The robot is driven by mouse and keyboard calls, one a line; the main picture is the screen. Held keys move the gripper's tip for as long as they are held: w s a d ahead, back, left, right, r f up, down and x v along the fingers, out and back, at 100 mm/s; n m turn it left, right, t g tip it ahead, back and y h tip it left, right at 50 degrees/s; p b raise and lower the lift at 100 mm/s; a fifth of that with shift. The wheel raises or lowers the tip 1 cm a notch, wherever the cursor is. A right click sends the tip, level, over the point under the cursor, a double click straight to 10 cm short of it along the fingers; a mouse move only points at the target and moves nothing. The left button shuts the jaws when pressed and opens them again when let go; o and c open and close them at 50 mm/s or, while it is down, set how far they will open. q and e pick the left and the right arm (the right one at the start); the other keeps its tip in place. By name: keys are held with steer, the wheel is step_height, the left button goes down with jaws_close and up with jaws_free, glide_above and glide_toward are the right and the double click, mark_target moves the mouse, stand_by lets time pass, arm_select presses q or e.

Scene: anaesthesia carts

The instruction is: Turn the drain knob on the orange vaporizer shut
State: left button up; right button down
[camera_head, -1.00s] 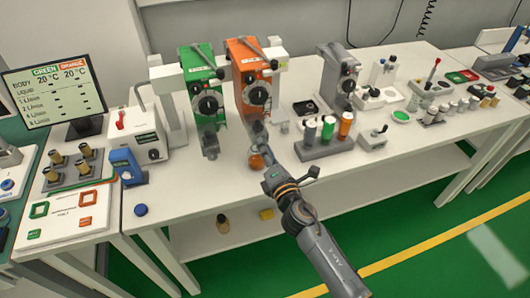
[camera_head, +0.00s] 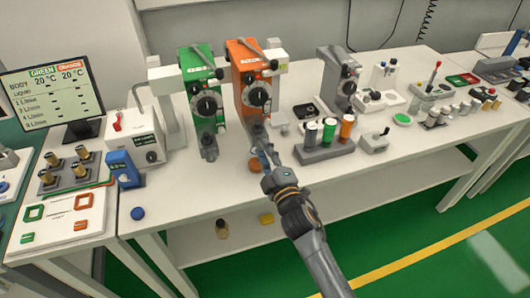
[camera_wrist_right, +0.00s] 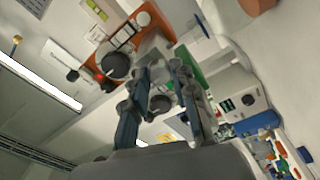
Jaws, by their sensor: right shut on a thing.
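The orange vaporizer (camera_head: 242,54) stands upright on the white table, its round black dial (camera_head: 258,96) facing front. It also shows tilted in the right wrist view (camera_wrist_right: 144,22). My right gripper (camera_head: 262,142) reaches the low front of this vaporizer, where the drain knob is. The knob is hidden behind the fingers in the head view and cannot be made out clearly in the wrist view. In the right wrist view my two fingers (camera_wrist_right: 163,68) are closed in on something small at the vaporizer's lower end. My left gripper is not in view.
The green vaporizer (camera_head: 198,75) stands close on the left. A round orange-brown piece (camera_head: 255,164) lies on the table beside my gripper. The table's front edge between is mostly clear.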

steer(key=shift+f+m, duration=0.1)
steer(key=shift+m, duration=0.6)
steer(key=c, duration=1.1)
jaws_free()
steer(key=shift+o, duration=0.2)
steer(key=v, duration=1.2)
